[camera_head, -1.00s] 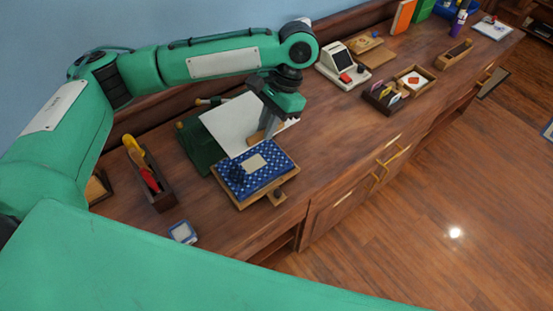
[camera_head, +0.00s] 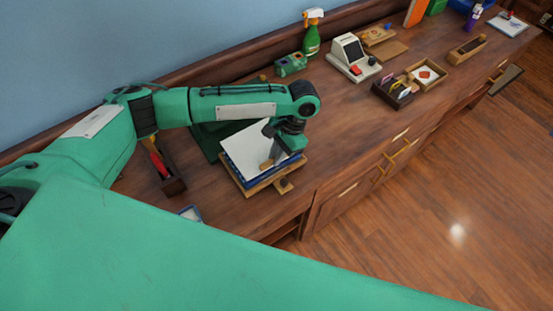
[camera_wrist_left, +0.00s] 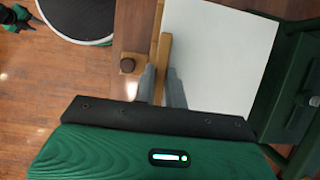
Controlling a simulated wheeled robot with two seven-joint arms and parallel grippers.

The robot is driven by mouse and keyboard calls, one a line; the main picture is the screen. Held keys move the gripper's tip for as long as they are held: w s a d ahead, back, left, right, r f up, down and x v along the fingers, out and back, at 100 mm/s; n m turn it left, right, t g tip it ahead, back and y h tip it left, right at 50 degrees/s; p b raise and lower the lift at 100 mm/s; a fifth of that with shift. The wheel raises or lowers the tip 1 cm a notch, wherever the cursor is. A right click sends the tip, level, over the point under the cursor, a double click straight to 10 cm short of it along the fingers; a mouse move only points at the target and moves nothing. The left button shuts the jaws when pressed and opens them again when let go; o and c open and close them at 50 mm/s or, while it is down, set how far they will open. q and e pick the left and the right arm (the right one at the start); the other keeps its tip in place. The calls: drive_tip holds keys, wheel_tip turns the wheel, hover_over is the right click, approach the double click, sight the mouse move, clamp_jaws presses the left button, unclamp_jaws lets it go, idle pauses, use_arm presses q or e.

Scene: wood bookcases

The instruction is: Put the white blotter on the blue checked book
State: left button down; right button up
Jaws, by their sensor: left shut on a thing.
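The white blotter (camera_head: 245,146) is a flat white sheet with a wooden strip at its front edge. My left gripper (camera_head: 271,161) is shut on that strip from above; the left wrist view shows the fingers (camera_wrist_left: 162,80) on either side of it, beside the white sheet (camera_wrist_left: 222,50). The blue checked book (camera_head: 262,179) lies under the blotter on a wooden stand (camera_head: 281,183); only its blue edge shows. The blotter overlaps the book, and I cannot tell whether it touches. My right gripper is not seen.
A dark green box (camera_head: 205,141) stands close behind the blotter. A wooden tray with a red-handled tool (camera_head: 160,166) is at left. A spray bottle (camera_head: 312,35) and a white card machine (camera_head: 352,57) stand farther back.

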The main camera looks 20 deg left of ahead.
use_arm(q)
drive_tip(key=shift+f, duration=1.7)
drive_tip(key=shift+f, duration=0.15)
drive_tip(key=c, duration=1.5)
unclamp_jaws()
drive_tip(key=shift+o, duration=0.2)
drive_tip(key=b+v, duration=0.2)
drive_tip(key=v, duration=0.9)
drive_tip(key=shift+w, duration=0.1)
drive_tip(key=shift+w+d+r, duration=0.1)
drive_tip(key=shift+d+r, duration=0.05)
drive_tip(key=shift+r, duration=0.5)
